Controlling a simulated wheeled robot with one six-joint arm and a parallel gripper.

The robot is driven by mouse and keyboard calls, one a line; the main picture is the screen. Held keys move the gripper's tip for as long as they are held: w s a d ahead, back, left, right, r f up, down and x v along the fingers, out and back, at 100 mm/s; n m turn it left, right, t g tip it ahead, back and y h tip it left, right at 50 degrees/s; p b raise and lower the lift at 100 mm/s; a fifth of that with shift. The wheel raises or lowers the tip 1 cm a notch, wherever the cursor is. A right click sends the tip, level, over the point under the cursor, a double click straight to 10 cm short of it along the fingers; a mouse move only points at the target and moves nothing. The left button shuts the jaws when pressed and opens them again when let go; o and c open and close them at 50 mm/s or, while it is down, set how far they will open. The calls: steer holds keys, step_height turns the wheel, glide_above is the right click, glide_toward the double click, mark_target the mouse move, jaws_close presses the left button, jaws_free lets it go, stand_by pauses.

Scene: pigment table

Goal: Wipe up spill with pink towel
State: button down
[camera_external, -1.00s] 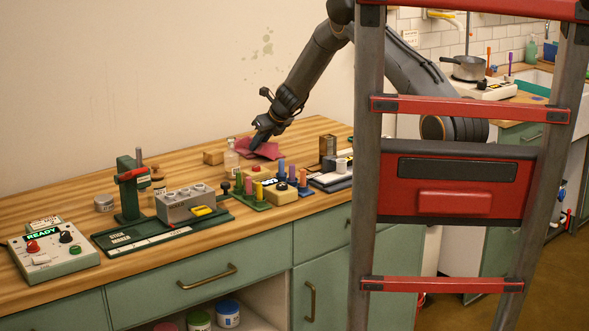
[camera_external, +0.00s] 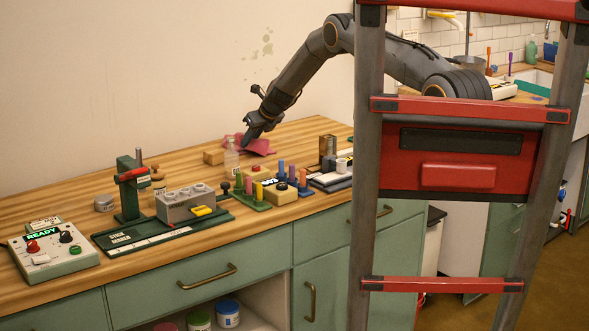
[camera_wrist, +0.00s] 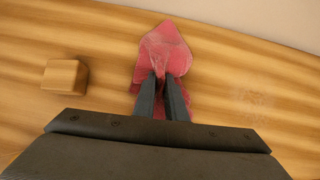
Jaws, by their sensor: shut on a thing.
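The pink towel (camera_external: 258,146) lies crumpled on the wooden table near the wall. My gripper (camera_external: 247,143) is at the towel, pointing down, with its fingers close together. In the wrist view my gripper (camera_wrist: 160,82) is shut on the towel (camera_wrist: 166,50), which bunches up between and ahead of the fingertips. A faint pale mark (camera_wrist: 252,97), possibly the spill, shows on the wood to the right of the towel in the wrist view. I cannot make out the mark in the external view.
A small wooden block (camera_external: 213,157) sits left of the towel, also in the wrist view (camera_wrist: 64,76). A clear bottle (camera_external: 231,158) stands in front of the gripper. Coloured sticks (camera_external: 281,170), a grey block (camera_external: 186,205) and a control box (camera_external: 52,252) line the front side.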

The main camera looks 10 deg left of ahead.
steer(key=shift+w+a+r, duration=0.1)
steer(key=shift+w+a, duration=0.35)
steer(key=shift+w, duration=0.05)
step_height(320, 180, up, 10)
stand_by(0.6)
steer(key=w+d+b, duration=0.6)
steer(key=w+d, duration=0.1)
steer(key=shift+f+b, duration=2)
steer(key=shift+f, duration=2.55)
steer(key=c, duration=1)
jaws_free()
